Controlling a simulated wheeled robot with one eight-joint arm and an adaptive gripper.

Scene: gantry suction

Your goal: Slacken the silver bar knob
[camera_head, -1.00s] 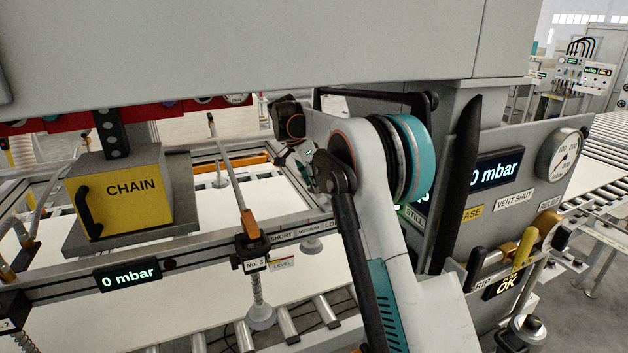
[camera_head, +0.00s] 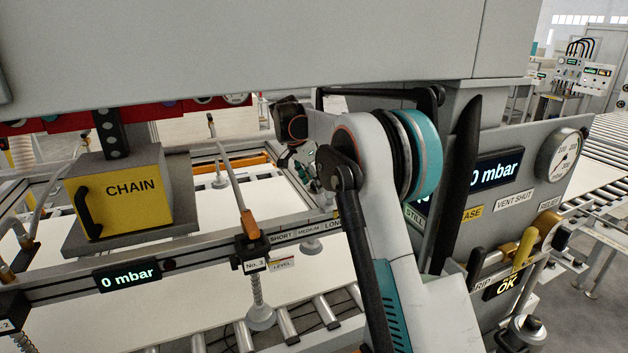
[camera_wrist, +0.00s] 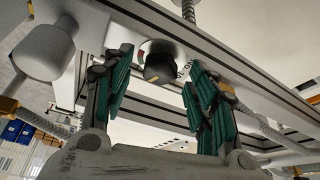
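In the wrist view a dark round knob (camera_wrist: 160,66) sits under the silver bar (camera_wrist: 205,45), ahead of my gripper (camera_wrist: 158,62). My gripper's two teal fingers are spread, one on each side of the knob as seen from the wrist. I see no clear contact, and the gap in depth is hard to judge. In the head view my gripper (camera_head: 300,165) is beyond the silver bar (camera_head: 200,253), mostly hidden by my arm. The bar carries SHORT, MEDIUM and LONG labels (camera_head: 310,231). The knob is not visible in the head view.
A yellow CHAIN box (camera_head: 120,190) stands at left. A suction cup on a spring (camera_head: 260,310) hangs below the bar near the No. 3 tag. A panel with gauge (camera_head: 558,155) and levers is close on the right. The grey beam (camera_head: 250,40) crosses overhead.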

